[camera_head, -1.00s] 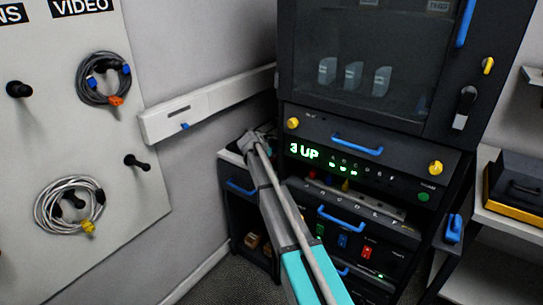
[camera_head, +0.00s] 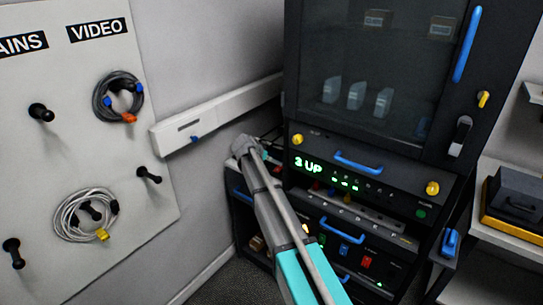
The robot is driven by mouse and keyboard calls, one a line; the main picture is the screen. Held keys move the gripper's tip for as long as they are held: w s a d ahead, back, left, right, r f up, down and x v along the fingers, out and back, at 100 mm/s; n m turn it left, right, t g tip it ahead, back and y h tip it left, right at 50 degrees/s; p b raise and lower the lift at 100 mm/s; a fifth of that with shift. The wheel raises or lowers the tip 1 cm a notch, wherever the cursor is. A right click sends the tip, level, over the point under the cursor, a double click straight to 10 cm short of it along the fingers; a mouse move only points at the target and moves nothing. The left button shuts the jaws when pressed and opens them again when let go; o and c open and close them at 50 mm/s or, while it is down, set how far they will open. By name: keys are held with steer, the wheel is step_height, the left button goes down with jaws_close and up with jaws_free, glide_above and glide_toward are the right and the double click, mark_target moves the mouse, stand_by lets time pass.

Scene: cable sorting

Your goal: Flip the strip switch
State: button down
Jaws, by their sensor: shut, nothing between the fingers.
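My gripper (camera_head: 245,148) is at the far end of my teal and grey arm, small and partly turned away. It is shut and empty, over the left end of the low cabinet's top, close to the wall. I cannot make out a switch on the strip.
A pegboard (camera_head: 120,200) with coiled cables stands at the left. A glass-fronted cabinet (camera_head: 345,55) rises above the panel. Blue handles (camera_head: 357,162) stick out from the rack. Shelves (camera_head: 510,225) stand at the right.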

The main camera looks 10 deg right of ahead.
steer(key=shift+p+v, duration=0.4)
steer(key=shift+v, duration=0.6)
steer(key=shift+w+d+r+t+h, duration=0.3)
steer(key=shift+w+d, duration=0.15)
steer(key=shift+w, duration=0.1)
steer(key=shift+w+d+f+b, duration=0.1)
steer(key=shift+f+b, duration=0.05)
steer(key=shift+b, duration=0.15)
steer(key=b, duration=0.6)
glide_above(278, 169)
steer(key=f, duration=0.6)
steer(key=shift+s+a, duration=0.2)
steer(key=shift+w+d+f+b, duration=0.1)
steer(key=shift+d+f+b, duration=0.05)
steer(key=shift+f+b, duration=0.2)
steer(key=shift+w+d+f+b, duration=0.1)
steer(key=shift+d+f+b, duration=0.05)
steer(key=shift+f+b, duration=1.45)
